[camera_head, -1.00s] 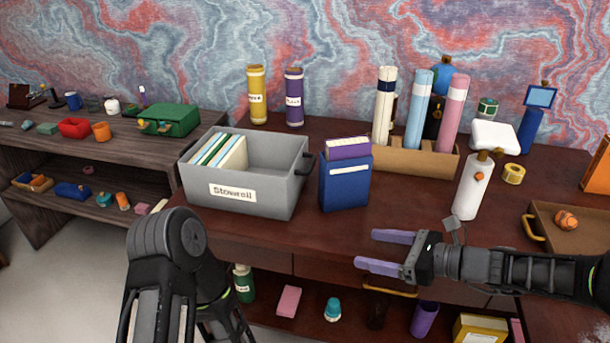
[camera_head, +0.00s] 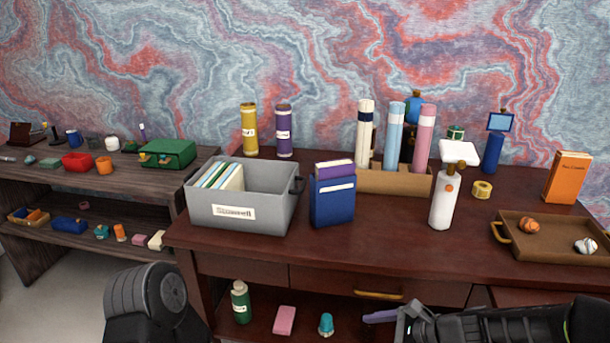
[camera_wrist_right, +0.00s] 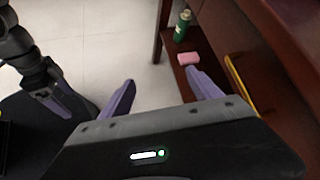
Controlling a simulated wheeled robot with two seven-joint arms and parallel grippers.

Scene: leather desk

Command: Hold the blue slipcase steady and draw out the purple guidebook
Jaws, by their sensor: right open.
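The blue slipcase (camera_head: 333,206) stands upright on the desk, right of the grey bin. The purple guidebook (camera_head: 335,168) sits in it, its top part showing above the slipcase. My right gripper is low at the front edge of the desk in the head view, with one purple finger (camera_head: 381,317) showing. In the right wrist view my right gripper (camera_wrist_right: 160,88) is open and empty, fingers apart. My left arm (camera_head: 146,298) shows at the bottom left of the head view. What looks like my left gripper (camera_wrist_right: 58,102) is at the left of the right wrist view. Neither gripper touches the slipcase.
The grey bin (camera_head: 270,212) with books stands close left of the slipcase. A holder (camera_head: 400,181) with tubes is behind right, a white bottle (camera_head: 441,207) to the right. A brown tray (camera_head: 555,247) is far right. The desk in front of the slipcase is clear.

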